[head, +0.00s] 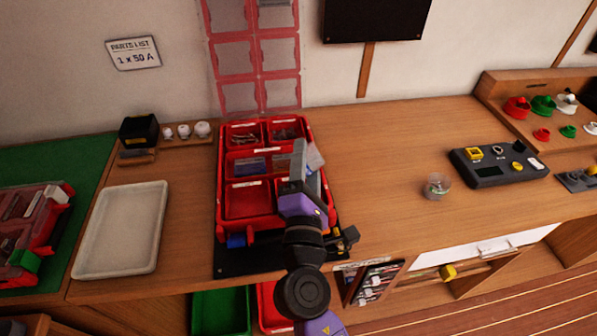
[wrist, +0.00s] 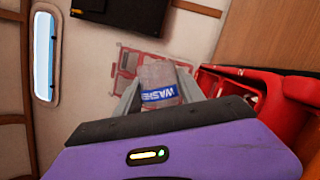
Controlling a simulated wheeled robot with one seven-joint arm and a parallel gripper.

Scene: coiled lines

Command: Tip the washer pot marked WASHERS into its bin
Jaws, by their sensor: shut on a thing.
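The washer pot (wrist: 157,78) is a greyish clear pot with a blue label; part of the word WASHERS reads upside down in the wrist view. My gripper (wrist: 160,94) is shut on it, with a grey finger on either side. In the head view my gripper (head: 302,160) hangs over the right side of the red bin tray (head: 221,205). The pot (head: 316,157) shows there as a pale, tilted shape beyond the fingers. The tray has several compartments, some with parts in them. Their labels are too small to read, and my arm hides the tray's lower right.
A second clear pot (head: 437,186) stands on the bench to the right, near a dark control box (head: 498,164). An empty white tray (head: 119,232) lies on the left. Green (head: 221,311) and red bins sit below the bench edge. Bare bench lies right of the bin tray.

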